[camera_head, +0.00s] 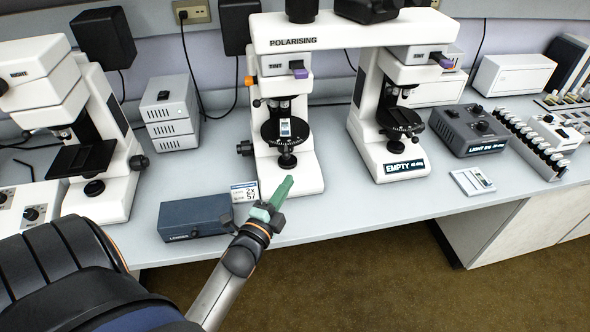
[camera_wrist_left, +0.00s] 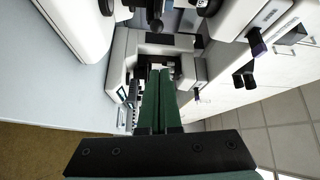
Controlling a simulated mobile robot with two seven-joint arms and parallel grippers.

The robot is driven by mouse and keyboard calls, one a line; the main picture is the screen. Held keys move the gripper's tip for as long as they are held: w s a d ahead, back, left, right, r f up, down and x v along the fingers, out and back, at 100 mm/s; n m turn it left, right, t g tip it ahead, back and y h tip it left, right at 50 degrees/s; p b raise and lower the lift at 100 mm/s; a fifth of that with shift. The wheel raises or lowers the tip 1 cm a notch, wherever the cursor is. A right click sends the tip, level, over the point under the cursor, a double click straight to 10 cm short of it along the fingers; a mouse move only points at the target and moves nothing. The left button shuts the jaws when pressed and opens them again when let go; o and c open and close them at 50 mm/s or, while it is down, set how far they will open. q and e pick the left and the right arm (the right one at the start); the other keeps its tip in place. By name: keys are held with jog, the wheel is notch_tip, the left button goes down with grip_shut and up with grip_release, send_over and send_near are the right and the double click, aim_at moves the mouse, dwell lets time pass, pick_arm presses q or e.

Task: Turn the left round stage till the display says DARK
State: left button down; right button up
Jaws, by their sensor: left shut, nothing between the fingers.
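The left round stage (camera_head: 272,136) is a black disc on the left half of the white microscope marked POLARISING, with a small slide (camera_head: 286,128) on it. My left gripper (camera_head: 288,181) has green fingers, shut and empty, in front of and below this stage, apart from it. In the left wrist view the closed fingers (camera_wrist_left: 159,72) point toward white microscope parts. A display (camera_head: 405,168) on the right half's base reads EMPTY. Another display strip (camera_head: 487,147) on a dark box appears to read LIGHT with small figures. My right gripper is not in view.
The right round stage (camera_head: 400,117) stands beside the left one. A blue-grey box (camera_head: 185,218) and a small white readout card (camera_head: 245,187) lie left of my gripper. A white microscope (camera_head: 100,190) is at the far left.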

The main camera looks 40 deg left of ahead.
pick_arm(q)
jog(key=s+a+r+n+g+y+b, duration=0.1)
jog(key=s+a+r+n+y+b, duration=0.15)
jog(key=n, duration=1.25)
jog(key=s+a+r+n+y+b, duration=0.1)
jog(key=s+a+r+n+y, duration=0.2)
jog(key=n, duration=1.1)
jog(key=w+a+f+n+g, duration=0.1)
jog(key=w+f+n, duration=0.1)
jog(key=w, duration=0.3)
jog(key=w+f+n+g+b, duration=0.1)
jog(key=w+f+n, duration=0.2)
jog(key=w+n, duration=0.2)
jog(key=shift+a+g, duration=0.3)
jog(key=shift+a, duration=0.05)
jog(key=shift+w+f, duration=0.1)
